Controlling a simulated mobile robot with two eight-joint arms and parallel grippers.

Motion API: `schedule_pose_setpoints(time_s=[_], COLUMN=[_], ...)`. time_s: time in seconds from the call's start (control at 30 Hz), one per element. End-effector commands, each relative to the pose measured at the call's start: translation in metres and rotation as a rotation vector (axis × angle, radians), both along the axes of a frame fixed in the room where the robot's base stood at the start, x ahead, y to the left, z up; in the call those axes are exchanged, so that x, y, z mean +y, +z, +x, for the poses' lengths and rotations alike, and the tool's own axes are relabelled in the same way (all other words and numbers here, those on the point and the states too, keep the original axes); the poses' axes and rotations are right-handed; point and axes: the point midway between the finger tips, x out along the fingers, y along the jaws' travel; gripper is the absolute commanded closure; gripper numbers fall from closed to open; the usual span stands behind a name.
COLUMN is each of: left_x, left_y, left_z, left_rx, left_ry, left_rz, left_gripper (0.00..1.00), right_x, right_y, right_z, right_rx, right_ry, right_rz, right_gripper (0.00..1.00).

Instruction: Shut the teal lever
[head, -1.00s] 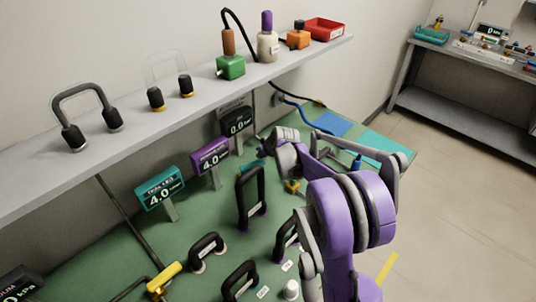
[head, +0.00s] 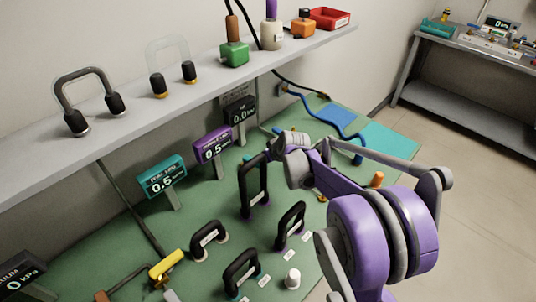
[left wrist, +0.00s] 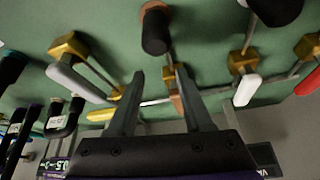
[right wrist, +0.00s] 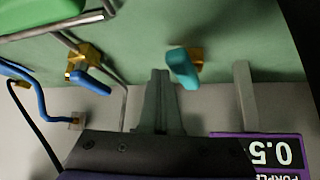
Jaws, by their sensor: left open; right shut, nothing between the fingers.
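The teal lever (right wrist: 183,68) sits on a brass valve body in the right wrist view. My right gripper (right wrist: 160,76) is shut and empty, with its fingertips just left of the lever and a narrow gap showing between them. In the head view my right gripper (head: 277,133) is over the back of the green bench, and the lever is mostly hidden. My left gripper (left wrist: 158,78) is open in the left wrist view, with nothing held; it is outside the head view.
The teal display (head: 163,178) and purple display (head: 212,146) both read 0.5. Black handles (head: 254,187) stand in front of them. A blue lever (right wrist: 90,82) is left of my right fingers. A yellow lever (head: 165,266) is at the front left. A shelf (head: 205,83) overhangs the bench.

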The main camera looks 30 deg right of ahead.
Motion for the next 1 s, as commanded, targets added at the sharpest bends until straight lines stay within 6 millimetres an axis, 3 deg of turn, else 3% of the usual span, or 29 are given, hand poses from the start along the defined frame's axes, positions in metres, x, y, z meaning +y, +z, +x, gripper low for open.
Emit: schedule_pose_setpoints(time_s=[1.0], left_x=[0.0000], left_y=[-0.0005], left_z=[-0.0001], left_rx=[0.000], left_ry=[0.000], left_rz=[0.000], left_gripper=[0.50], right_x=[0.0075], right_y=[0.0064], right_z=[-0.0107], right_rx=[0.000], right_ry=[-0.001], right_rz=[0.000], right_gripper=[1.00])
